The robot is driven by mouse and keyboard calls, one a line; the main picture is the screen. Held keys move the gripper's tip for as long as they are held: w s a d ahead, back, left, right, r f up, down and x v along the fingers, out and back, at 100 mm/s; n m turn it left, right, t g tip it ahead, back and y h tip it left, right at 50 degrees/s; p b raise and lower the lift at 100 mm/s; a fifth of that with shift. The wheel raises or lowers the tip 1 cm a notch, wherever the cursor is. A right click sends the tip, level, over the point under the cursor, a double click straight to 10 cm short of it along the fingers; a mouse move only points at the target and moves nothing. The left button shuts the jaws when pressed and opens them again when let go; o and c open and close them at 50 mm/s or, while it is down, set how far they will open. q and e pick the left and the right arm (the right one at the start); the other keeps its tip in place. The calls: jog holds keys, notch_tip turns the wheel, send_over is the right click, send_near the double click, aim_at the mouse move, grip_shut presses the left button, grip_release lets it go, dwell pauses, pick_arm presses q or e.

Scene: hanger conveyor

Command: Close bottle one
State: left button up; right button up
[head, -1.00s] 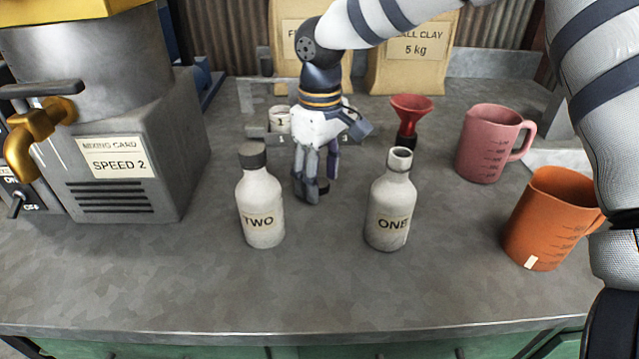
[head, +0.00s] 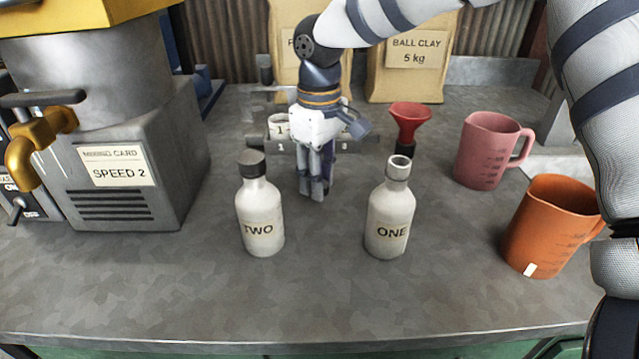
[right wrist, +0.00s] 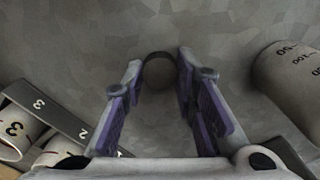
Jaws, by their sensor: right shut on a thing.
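Bottle ONE (head: 390,215) stands upright on the worktop in the head view, its mouth bare and open at the top. My right gripper (head: 316,192) is behind and to the left of it, pointing down close to the worktop. In the right wrist view my right gripper (right wrist: 160,75) has its fingertips on both sides of a dark round cap (right wrist: 158,72) and is shut on it. The fingers hide the cap in the head view. My left gripper is not in view.
Bottle TWO (head: 261,215) stands upright with a dark cap on. A red funnel (head: 409,120), a pink jug (head: 490,150) and an orange jug (head: 550,225) stand to the right. A rack with numbered cups (head: 279,127) is behind the gripper. The front worktop is clear.

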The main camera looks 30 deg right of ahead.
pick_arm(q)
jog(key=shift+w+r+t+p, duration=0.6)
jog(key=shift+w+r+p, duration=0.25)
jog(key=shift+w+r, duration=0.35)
pick_arm(e)
jog(key=s+a+r, duration=0.9)
jog(key=a+r, duration=0.1)
jog(key=r, duration=0.1)
jog(key=shift+s+r, duration=0.3)
jog(key=shift+a, duration=0.1)
